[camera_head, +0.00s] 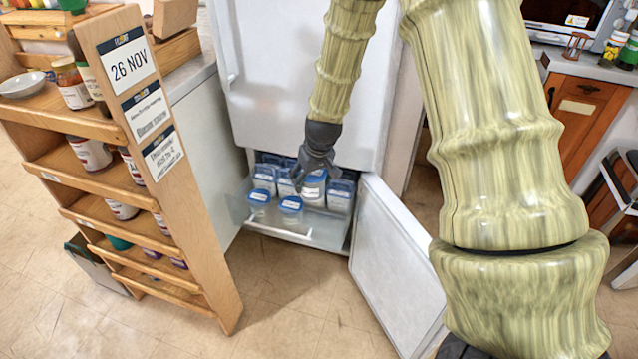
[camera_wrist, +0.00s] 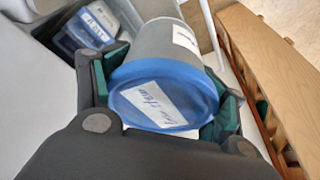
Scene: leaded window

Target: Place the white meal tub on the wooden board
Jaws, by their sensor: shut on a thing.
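A white meal tub (camera_wrist: 168,45) with a blue lid (camera_wrist: 170,95) and a handwritten label is between the fingers of my gripper (camera_wrist: 165,92) in the wrist view. The fingers are closed around its lid end, on both sides. In the head view my gripper (camera_head: 311,170) reaches down into the open lower drawer of the fridge, and the held tub (camera_head: 313,189) shows just below it, partly hidden by the fingers. Whether it is clear of the drawer floor I cannot tell. I cannot make out a wooden board in either view.
Several other blue-lidded tubs (camera_head: 290,210) crowd the clear drawer (camera_head: 320,236) around the gripper. The fridge's lower door (camera_head: 395,265) stands open on the right. A wooden shelf rack (camera_head: 185,215) with jars stands on the left. The floor in front (camera_head: 290,305) is free.

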